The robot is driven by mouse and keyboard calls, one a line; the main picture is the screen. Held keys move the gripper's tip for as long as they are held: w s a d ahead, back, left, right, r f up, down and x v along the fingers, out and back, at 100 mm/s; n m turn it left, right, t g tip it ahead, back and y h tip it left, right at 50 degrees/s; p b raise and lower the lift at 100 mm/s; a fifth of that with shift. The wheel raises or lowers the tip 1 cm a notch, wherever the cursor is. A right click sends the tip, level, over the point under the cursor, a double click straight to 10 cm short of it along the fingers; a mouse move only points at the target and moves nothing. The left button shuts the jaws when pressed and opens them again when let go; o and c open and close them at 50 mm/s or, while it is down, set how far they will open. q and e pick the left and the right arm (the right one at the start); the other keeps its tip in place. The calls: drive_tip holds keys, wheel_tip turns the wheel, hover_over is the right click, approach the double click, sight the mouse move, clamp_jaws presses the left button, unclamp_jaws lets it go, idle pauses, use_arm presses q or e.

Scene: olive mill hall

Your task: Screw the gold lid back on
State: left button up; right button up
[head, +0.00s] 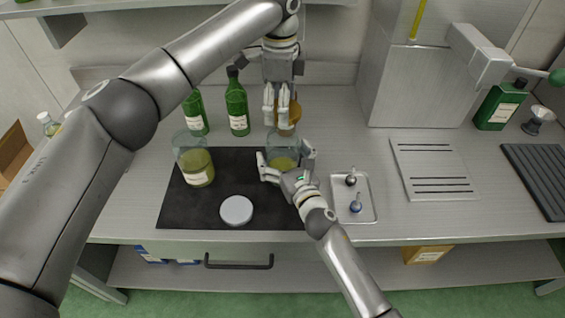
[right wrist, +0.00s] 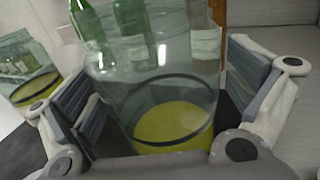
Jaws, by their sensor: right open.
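A clear glass jar (head: 284,160) with yellow-green oil in its bottom stands on the dark mat. My right gripper (head: 288,170) is open around it, a finger on either side; the jar fills the middle of the right wrist view (right wrist: 160,95). A rounded gold-orange thing (head: 293,113), which looks like the gold lid, shows at my left gripper (head: 277,118), above and behind the jar. The left fingers point down and partly cover it. I cannot tell whether they grip it.
A second jar (head: 196,168) with a label stands at left on the mat (head: 180,208). A white round lid (head: 236,210) lies near the mat's front. Green bottles (head: 237,108) stand behind. A small metal tray (head: 368,196) lies at right.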

sight(280, 130)
drive_tip(key=c, duration=1.5)
use_arm(q)
drive_tip(key=shift+f, duration=2.45)
drive_tip(key=shift+f, duration=0.85)
drive_tip(key=shift+f, duration=0.55)
